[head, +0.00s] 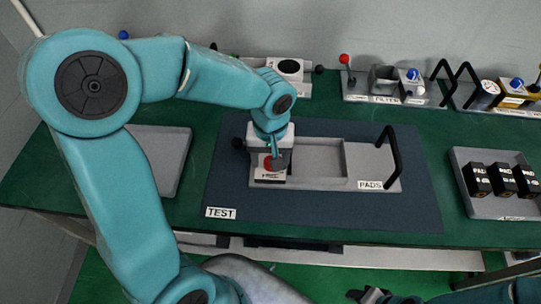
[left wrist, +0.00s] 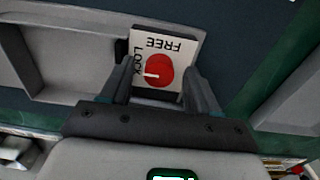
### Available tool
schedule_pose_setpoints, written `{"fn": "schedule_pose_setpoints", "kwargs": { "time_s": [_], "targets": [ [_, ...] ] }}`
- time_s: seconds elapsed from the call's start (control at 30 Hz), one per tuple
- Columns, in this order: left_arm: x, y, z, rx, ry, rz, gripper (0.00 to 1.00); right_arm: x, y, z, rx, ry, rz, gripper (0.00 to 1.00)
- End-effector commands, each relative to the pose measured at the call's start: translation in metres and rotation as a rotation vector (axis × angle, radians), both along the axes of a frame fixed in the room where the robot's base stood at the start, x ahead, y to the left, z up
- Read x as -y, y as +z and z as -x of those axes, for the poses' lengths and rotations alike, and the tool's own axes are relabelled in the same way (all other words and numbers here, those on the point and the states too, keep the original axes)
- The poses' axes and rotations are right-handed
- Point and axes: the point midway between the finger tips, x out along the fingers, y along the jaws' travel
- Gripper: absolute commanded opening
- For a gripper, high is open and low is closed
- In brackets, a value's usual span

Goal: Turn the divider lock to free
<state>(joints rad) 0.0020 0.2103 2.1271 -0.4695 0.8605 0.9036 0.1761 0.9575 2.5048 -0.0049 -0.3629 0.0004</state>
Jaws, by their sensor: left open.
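The divider lock is a round red knob (left wrist: 160,70) with a white pointer mark, on a white plate (left wrist: 180,45) lettered FREE and LOCK. In the left wrist view the mark points left, on the LOCK side. The knob (head: 268,163) is partly hidden by my gripper in the head view. It sits at the left end of the grey PADS tray (head: 335,184). My left gripper (left wrist: 157,88) is open, with one finger on each side of the knob; contact is not visible. My right gripper (head: 372,296) shows only as a dark part at the bottom edge, its jaws unclear.
The tray has a black handle (head: 391,156) at its right and lies on a dark TEST mat (head: 420,210). A holder with black PAD blocks (head: 503,180) stands at right. Filter and other fixtures (head: 395,85) line the back. A grey plate (head: 160,155) lies at left.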

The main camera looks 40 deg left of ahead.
Motion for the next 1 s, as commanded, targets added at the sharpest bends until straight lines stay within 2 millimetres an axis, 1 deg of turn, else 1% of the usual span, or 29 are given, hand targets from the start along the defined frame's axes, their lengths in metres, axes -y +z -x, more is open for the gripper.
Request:
{"fn": "schedule_pose_setpoints", "kwargs": {
  "time_s": [0.13,0.17,0.2,0.27,0.3,0.33,0.67,0.87,1.0],
  "targets": [
    [0.0,0.0,0.0,0.0,0.0,0.0,0.61,0.0,0.0,-0.0001,0.0,0.0,0.0,0.43],
    [0.0001,0.0,-0.0001,0.0,0.0,0.0,0.58,0.0,0.0,-0.0001,0.0,0.0,0.0,0.43],
    [0.0001,0.0001,-0.0001,0.0,0.0,0.0,0.45,0.0,0.0,-0.0001,0.0,0.0,0.0,0.43],
    [0.0001,0.0002,-0.0001,0.0,0.0,0.0,0.25,0.0,0.0,-0.0001,0.0,0.0,0.0,0.43],
    [0.0002,0.0002,-0.0001,0.0,0.0,0.0,0.12,0.0,0.0,0.0,0.0,0.0,0.0,0.43],
    [0.0002,0.0003,-0.0001,0.0,0.0,0.0,0.04,0.0,0.0,0.0,0.0,0.0,0.0,0.43],
    [0.0002,0.0005,-0.0005,0.001,-0.034,0.0,0.05,0.0,-0.0009,-0.0001,0.0,0.0,0.0,0.43],
    [0.0003,0.0004,-0.0007,0.003,-0.139,0.0,0.05,0.0,-0.0031,-0.0001,0.0,0.0,0.0,0.43],
    [0.0003,0.0004,-0.0008,0.003,-0.255,0.0,0.05,-0.0001,-0.0049,0.0,0.0,0.0,0.0,0.43]
  ]
}}
